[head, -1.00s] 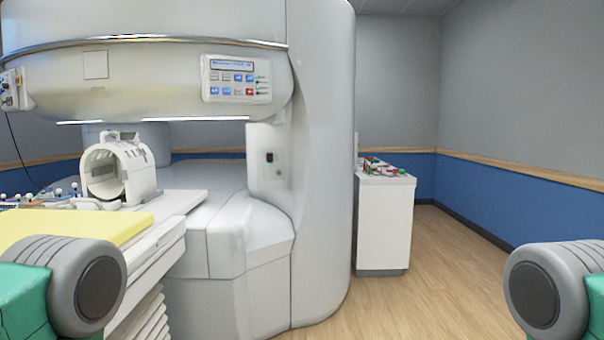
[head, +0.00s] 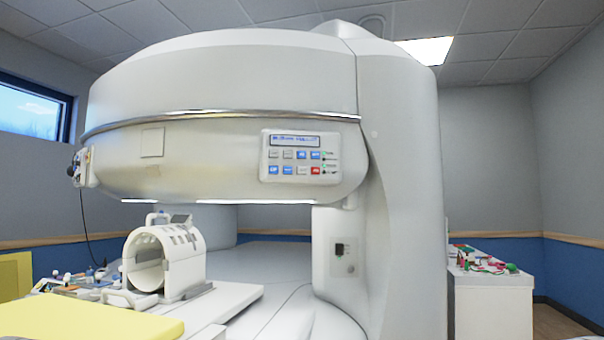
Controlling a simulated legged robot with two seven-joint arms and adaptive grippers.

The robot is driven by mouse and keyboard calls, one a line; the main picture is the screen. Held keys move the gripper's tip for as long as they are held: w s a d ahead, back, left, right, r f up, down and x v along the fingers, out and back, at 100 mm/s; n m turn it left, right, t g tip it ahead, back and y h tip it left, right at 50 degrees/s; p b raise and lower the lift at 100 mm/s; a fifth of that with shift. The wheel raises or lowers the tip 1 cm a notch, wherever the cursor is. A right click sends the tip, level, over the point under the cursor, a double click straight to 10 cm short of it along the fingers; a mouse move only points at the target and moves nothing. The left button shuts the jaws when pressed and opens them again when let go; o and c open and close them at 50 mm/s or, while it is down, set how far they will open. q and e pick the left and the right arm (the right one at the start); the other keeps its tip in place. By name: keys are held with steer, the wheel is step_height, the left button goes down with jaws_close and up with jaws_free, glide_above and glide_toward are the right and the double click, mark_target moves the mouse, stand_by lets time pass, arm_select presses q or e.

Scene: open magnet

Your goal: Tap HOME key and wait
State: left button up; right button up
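The control panel (head: 300,157) is on the front right of the magnet's upper housing (head: 215,150). It has a small blue display (head: 295,140) and two rows of keys in white, blue and red. The key labels are too small to read, so I cannot tell which key is HOME. Neither of my grippers is in the head view, and nothing of mine covers the panel.
The patient table (head: 215,303) with a yellow pad (head: 95,318) and a white head coil (head: 165,260) extends at the lower left. A white cabinet (head: 492,308) with small colourful items stands at the right. The magnet's column (head: 405,200) stands between them.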

arm_select(q)
steer(key=shift+a, duration=0.15)
steer(key=c, duration=0.6)
steer(key=shift+d, duration=0.3)
jaws_close()
steer(key=shift+a, duration=0.2)
steer(key=shift+d, duration=0.1)
